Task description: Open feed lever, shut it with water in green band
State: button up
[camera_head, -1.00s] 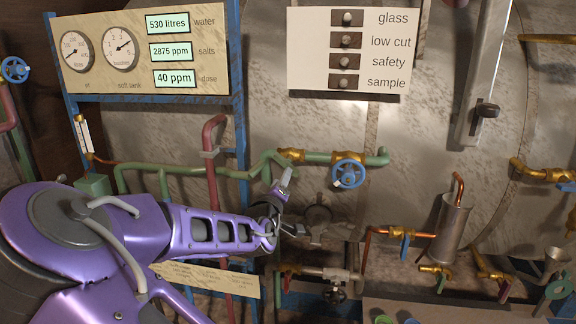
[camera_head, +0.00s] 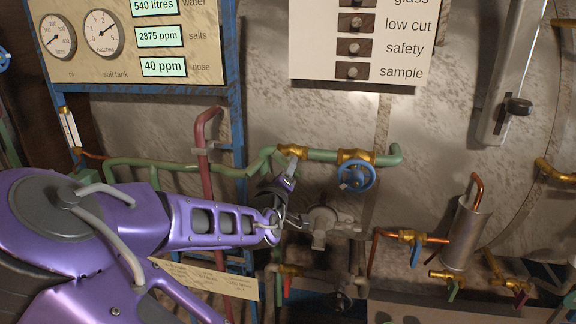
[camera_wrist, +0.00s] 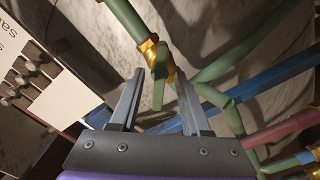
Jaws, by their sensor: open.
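A brass valve (camera_head: 291,151) sits on the green pipe (camera_head: 322,155) in the head view. In the wrist view the same valve (camera_wrist: 157,58) shows a green lever (camera_wrist: 158,93) between my fingers. My gripper (camera_head: 284,182) is just below this valve in the head view; in the wrist view my gripper (camera_wrist: 162,84) is open, with a finger on each side of the lever and visible gaps. I cannot tell if either finger touches it. The water display (camera_head: 155,6) reads 540 litres, cut by the top edge. I cannot make out a green band.
A blue handwheel (camera_head: 356,176) on a second brass valve is close on the right. A red pipe (camera_head: 203,150) and a blue frame (camera_head: 237,110) stand left of my gripper. A grey valve body (camera_head: 322,222) is just below right. A white label board (camera_head: 345,70) hangs above.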

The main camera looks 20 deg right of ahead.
jog(key=shift+d, duration=0.1)
jog(key=shift+c, duration=0.2)
grip_shut()
dwell(0.5)
jog(key=shift+w+m+b, duration=0.15)
jog(key=shift+m+b, duration=0.8)
jog(key=shift+m, duration=4.15)
